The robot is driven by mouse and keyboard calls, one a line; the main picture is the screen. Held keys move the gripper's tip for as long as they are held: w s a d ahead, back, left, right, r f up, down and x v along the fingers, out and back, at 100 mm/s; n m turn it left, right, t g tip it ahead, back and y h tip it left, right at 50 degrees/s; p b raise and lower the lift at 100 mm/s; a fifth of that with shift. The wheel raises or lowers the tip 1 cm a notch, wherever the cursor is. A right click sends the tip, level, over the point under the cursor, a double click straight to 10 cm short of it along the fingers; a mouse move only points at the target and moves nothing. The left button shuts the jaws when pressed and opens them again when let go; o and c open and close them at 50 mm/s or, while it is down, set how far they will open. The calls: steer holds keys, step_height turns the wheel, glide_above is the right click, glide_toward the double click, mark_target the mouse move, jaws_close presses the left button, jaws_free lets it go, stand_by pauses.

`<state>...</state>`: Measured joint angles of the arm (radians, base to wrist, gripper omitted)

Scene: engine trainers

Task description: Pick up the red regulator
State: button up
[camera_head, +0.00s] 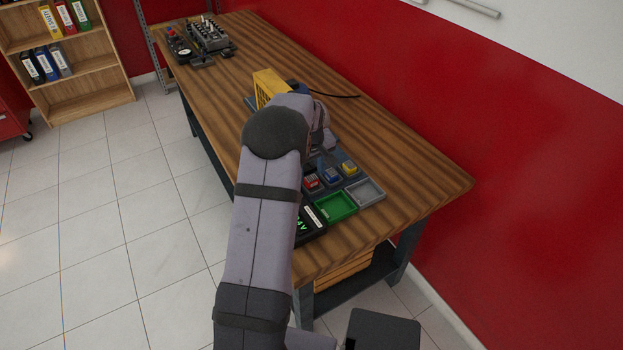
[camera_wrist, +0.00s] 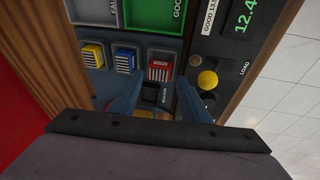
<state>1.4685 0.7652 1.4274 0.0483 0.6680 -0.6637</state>
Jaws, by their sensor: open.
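The red regulator (camera_head: 311,182) is a small red block with a pale ribbed side, seated in a dark rack on the bench. It also shows in the wrist view (camera_wrist: 159,69), at upper centre. My gripper (camera_wrist: 160,88) is open and empty, its two blue-grey fingers pointing at the red regulator from either side in the picture. The height of the fingertips above the rack is hard to tell. In the head view my arm hides most of the gripper. A blue regulator (camera_wrist: 125,61) and a yellow regulator (camera_wrist: 93,56) sit left of the red one.
A green tray (camera_head: 335,207) and a grey tray (camera_head: 366,192) adjoin the rack. A black meter unit (camera_wrist: 212,60) with a yellow knob (camera_wrist: 207,79) stands close beside the red regulator. A yellow device (camera_head: 268,86) stands farther along the wooden bench (camera_head: 420,172).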

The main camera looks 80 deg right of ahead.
mark_target(311, 178)
steer(key=shift+p+x, duration=0.55)
steer(key=shift+x, duration=1.1)
steer(key=shift+r, duration=0.1)
steer(key=c, duration=0.9)
steer(key=shift+c, duration=0.4)
